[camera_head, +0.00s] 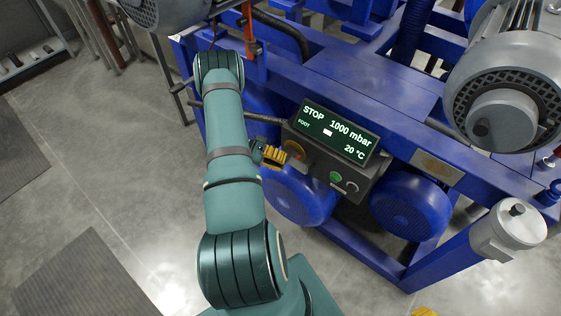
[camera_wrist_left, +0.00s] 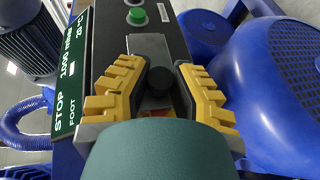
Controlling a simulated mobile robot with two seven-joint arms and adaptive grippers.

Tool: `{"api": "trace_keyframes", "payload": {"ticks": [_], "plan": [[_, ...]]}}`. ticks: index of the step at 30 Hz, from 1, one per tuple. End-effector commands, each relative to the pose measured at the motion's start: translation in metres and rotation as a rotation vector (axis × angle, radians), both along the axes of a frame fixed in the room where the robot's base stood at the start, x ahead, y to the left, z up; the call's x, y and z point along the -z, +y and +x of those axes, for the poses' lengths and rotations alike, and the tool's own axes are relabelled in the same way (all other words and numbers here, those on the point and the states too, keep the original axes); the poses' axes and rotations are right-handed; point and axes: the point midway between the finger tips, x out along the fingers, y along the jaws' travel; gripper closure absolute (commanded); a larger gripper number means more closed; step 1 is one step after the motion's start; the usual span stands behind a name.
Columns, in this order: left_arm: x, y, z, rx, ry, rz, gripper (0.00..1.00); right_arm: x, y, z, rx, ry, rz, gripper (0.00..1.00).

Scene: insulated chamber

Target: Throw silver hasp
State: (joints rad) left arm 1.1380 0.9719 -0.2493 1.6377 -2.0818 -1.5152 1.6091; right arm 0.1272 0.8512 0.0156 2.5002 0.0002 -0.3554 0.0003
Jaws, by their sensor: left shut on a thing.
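My left gripper (camera_head: 270,155) is at the left end of the control box below the display. In the left wrist view, its yellow fingers (camera_wrist_left: 160,82) are closed in on both sides of a dark round knob (camera_wrist_left: 160,79). A flat silver-grey plate (camera_wrist_left: 149,46), which looks like the silver hasp, lies on the box face just beyond the knob. The fingers hide part of the contact. In the head view a red-and-yellow round part (camera_head: 295,149) shows beside the fingers; the hasp is not clear there. A yellow tip of my right gripper (camera_head: 424,312) shows at the bottom edge.
The display (camera_head: 333,131) reads STOP, 1000 mbar and 20 °C. A green button (camera_head: 336,177) sits on the control box (camera_head: 352,191). Blue pump housings (camera_head: 408,205) and the blue frame (camera_head: 345,80) surround the box. Grey floor (camera_head: 95,185) is open at the left.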

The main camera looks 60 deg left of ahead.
Motion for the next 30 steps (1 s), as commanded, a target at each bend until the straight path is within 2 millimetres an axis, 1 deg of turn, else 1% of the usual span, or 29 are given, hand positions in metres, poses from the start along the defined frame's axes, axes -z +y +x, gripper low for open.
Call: {"api": "trace_keyframes", "payload": {"ticks": [12, 13, 14, 15, 16, 25, 28, 30], "plan": [[0.000, -0.001, 0.002, 0.009, -0.004, 0.000, 1.00, 0.000, 0.000, 0.000, 0.000, 0.000, 0.000, 0.53], [0.000, -0.001, 0.002, 0.009, -0.003, 0.001, 0.73, 0.000, 0.000, 0.000, 0.000, 0.000, 0.000, 0.53], [0.000, -0.001, 0.002, 0.009, -0.004, 0.000, 0.62, 0.000, 0.000, 0.000, 0.000, 0.000, 0.000, 0.53], [0.000, -0.001, 0.002, 0.009, -0.003, 0.001, 0.48, 0.000, 0.000, 0.000, 0.000, 0.000, 0.000, 0.53], [0.000, -0.001, 0.002, 0.008, -0.003, 0.001, 0.46, 0.000, 0.000, 0.000, 0.000, 0.000, 0.000, 0.53], [0.000, 0.001, 0.000, 0.007, -0.001, 0.002, 0.46, 0.000, 0.000, 0.000, 0.000, 0.000, 0.000, 0.53], [-0.001, 0.006, -0.004, 0.006, 0.000, 0.004, 0.46, 0.000, 0.000, 0.000, 0.000, 0.000, 0.000, 0.53], [-0.003, 0.012, -0.009, 0.006, -0.001, 0.004, 0.46, 0.000, 0.000, 0.000, 0.000, 0.000, 0.000, 0.53]]}}
